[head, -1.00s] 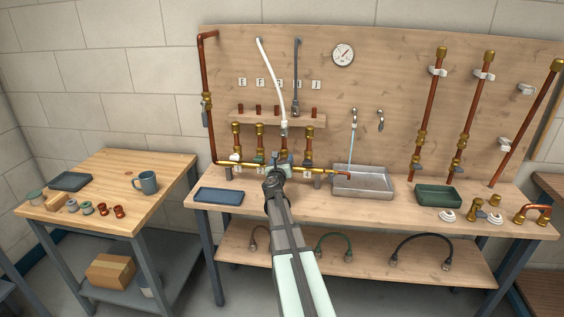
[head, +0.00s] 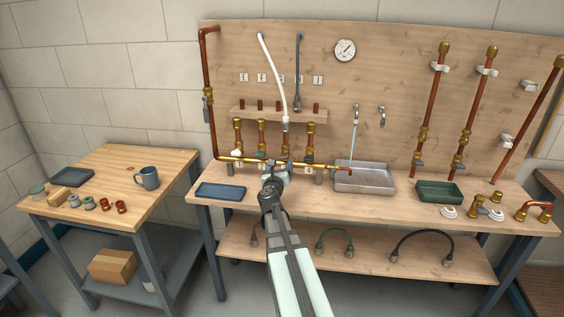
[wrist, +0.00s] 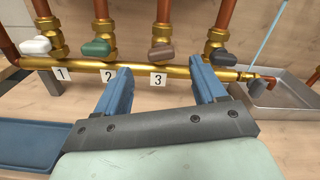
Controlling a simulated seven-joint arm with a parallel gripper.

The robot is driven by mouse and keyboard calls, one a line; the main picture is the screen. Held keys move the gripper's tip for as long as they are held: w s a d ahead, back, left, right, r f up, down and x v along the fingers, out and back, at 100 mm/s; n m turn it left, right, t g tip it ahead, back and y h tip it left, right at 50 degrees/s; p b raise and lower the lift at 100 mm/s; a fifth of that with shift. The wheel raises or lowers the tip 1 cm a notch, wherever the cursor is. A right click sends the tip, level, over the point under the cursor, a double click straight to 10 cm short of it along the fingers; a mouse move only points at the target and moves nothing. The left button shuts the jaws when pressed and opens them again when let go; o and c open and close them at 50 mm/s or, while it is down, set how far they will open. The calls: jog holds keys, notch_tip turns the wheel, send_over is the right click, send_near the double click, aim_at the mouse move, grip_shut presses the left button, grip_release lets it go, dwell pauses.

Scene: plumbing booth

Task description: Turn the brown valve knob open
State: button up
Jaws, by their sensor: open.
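The brown valve knob (wrist: 161,53) sits on the third brass riser, just above the horizontal brass pipe and label 3. It looks like a short lever lying crosswise. In the wrist view my gripper (wrist: 160,68) is open and empty, with its two blue fingers apart. The brown knob shows between the fingertips but beyond them, with no contact visible. In the head view my gripper (head: 276,172) is in front of the manifold, low at the bench, and I cannot make out the brown knob there.
Similar knobs flank it: white (wrist: 36,46), green (wrist: 96,48) and grey (wrist: 222,57). The brass pipe (wrist: 130,72) runs below them. A metal tray (head: 365,188) stands right of the manifold and a blue tray (head: 220,190) left. The space before the brown knob looks clear.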

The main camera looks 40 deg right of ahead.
jog(key=v, duration=0.5)
jog(key=shift+s+a, duration=0.2)
jog(key=shift+c, duration=0.2)
